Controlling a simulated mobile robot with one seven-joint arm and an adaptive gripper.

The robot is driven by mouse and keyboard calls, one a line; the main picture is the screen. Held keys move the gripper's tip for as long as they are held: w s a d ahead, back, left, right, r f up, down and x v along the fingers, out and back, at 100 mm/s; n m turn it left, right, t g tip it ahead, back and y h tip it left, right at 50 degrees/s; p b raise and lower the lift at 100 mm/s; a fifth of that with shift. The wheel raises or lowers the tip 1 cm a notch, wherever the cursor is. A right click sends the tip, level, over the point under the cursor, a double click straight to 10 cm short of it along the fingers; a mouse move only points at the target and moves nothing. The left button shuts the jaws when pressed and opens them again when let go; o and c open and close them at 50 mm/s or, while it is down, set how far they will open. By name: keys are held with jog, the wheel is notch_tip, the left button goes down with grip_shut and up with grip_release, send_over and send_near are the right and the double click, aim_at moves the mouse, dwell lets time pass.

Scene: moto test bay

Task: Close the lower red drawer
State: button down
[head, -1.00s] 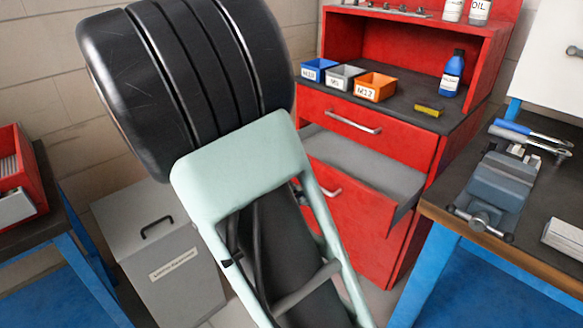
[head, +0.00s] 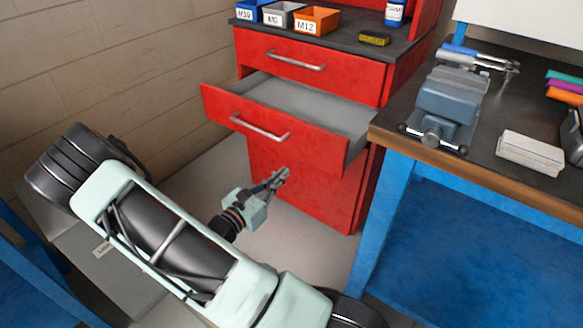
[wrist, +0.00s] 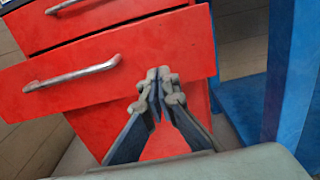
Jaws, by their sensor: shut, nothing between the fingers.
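The lower red drawer (head: 310,138) stands pulled out of the red cabinet, its grey inside showing in the head view. Its front with a silver handle (head: 259,126) faces me. In the wrist view the drawer front (wrist: 122,72) spans the upper middle, with the handle (wrist: 72,74) at left. My gripper (head: 280,174) is shut and empty, in front of the drawer and low, near the right part of its front. In the wrist view the fingertips (wrist: 158,73) overlap the drawer front; I cannot tell whether they touch it. The upper drawer (head: 310,66) is shut.
A workbench with blue legs (head: 385,225) stands close on the right, bearing a vise (head: 447,105). Blue, grey and orange bins (head: 316,20) sit on the cabinet top. Grey floor is free before the cabinet.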

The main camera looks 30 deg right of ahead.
aim_at(312, 146)
jog(key=b+x, duration=0.2)
jog(key=x, duration=1)
jog(key=shift+b, duration=0.4)
jog(key=shift+w+d, duration=0.15)
jog(key=shift+d, duration=0.15)
jog(key=x, duration=1.9)
jog(key=shift+d+f, duration=0.15)
jog(key=shift+d, duration=0.15)
jog(key=shift+w+d, duration=0.3)
jog(key=shift+d, duration=0.4)
jog(key=shift+r, duration=0.25)
jog(key=shift+w+a, duration=0.1)
